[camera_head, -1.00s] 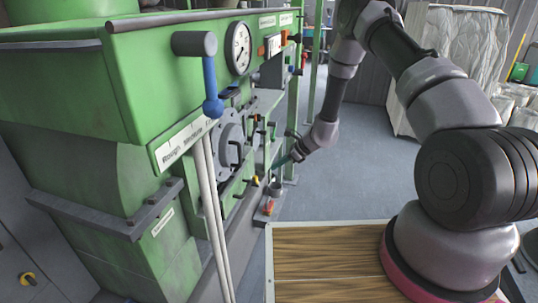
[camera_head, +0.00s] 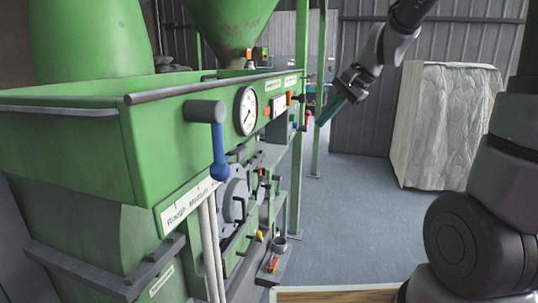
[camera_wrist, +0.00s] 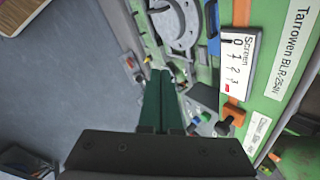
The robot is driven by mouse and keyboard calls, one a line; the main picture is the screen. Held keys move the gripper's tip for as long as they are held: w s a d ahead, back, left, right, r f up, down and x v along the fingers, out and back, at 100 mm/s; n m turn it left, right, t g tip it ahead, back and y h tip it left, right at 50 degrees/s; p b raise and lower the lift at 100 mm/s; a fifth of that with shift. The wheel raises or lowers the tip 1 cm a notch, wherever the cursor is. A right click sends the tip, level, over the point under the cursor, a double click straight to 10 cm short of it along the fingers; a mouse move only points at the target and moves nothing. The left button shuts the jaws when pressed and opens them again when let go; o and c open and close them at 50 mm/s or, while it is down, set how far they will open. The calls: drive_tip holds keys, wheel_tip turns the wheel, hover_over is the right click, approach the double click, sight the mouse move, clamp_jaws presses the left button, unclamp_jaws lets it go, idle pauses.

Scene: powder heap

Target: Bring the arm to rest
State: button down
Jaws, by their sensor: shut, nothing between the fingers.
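My gripper (camera_head: 326,114) is raised in free air in the head view, right of the green machine (camera_head: 95,150). Its teal fingers point down and to the left. In the wrist view the two fingers (camera_wrist: 160,75) lie side by side, shut and empty, with the machine's panel behind them. They look apart from the machine.
The machine carries a gauge (camera_head: 246,111), a blue-handled lever (camera_head: 219,150) and several small knobs. A wrapped pallet load (camera_head: 445,125) stands at the back right. The grey floor (camera_head: 345,220) between is clear.

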drive_tip(key=s+d+r+n+t+h, duration=0.1)
drive_tip(key=s+d+r+n+h, duration=0.1)
drive_tip(key=s+d, duration=0.3)
drive_tip(key=s+d+r+n+t+h, duration=0.2)
drive_tip(key=s+d+r, duration=0.3)
drive_tip(key=s, duration=0.6)
drive_tip(key=shift+s, duration=0.25)
drive_tip(key=shift+d+r, duration=0.1)
